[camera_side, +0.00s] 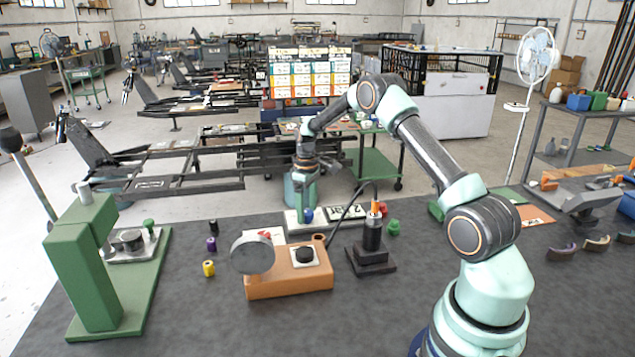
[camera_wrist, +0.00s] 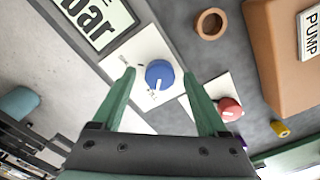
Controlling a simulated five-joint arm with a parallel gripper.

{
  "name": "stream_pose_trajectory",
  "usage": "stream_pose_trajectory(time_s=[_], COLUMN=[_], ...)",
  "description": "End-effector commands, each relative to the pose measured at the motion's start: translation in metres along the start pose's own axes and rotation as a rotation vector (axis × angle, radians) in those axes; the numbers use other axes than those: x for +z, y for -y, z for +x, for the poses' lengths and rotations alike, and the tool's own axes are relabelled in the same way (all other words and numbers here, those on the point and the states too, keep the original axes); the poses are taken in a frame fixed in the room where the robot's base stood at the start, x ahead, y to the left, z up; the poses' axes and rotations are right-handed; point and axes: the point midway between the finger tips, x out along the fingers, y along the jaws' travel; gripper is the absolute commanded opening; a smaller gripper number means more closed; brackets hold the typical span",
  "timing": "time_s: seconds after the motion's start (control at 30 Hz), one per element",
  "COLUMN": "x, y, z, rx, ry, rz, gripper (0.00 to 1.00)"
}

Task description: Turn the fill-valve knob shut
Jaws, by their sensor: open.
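A blue knob (camera_wrist: 160,74) with a white pointer line sits on a white panel (camera_wrist: 128,50) in the wrist view. The pointer points down in that picture, toward a small label too blurred to read. The blue knob also shows in the side view (camera_side: 309,215). My gripper (camera_wrist: 159,78) is open, with one green finger on each side of the blue knob in the picture; I cannot tell whether they touch it. In the side view my gripper (camera_side: 303,203) hangs just over the white panel. A red knob (camera_wrist: 231,107) sits on a separate white plate beyond the right finger.
A display reading "bar" (camera_wrist: 98,24) is on the panel. An orange block labelled PUMP (camera_wrist: 270,60) and a brown ring (camera_wrist: 211,23) are close by. A black stand (camera_side: 371,253) with an orange top and a green press (camera_side: 90,265) stand on the dark bench.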

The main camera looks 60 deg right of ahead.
Motion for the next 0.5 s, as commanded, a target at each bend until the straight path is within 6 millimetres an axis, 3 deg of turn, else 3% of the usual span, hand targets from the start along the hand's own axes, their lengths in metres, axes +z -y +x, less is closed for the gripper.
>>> stream_pose_trajectory(time_s=[0.3,0.5], x=[-0.0001,0.0000], y=[-0.0001,0.0000], z=[0.0025,0.0023], rx=[0.000,0.000], ry=[0.000,0.000], rz=[0.000,0.000], gripper=[0.76,0.00])
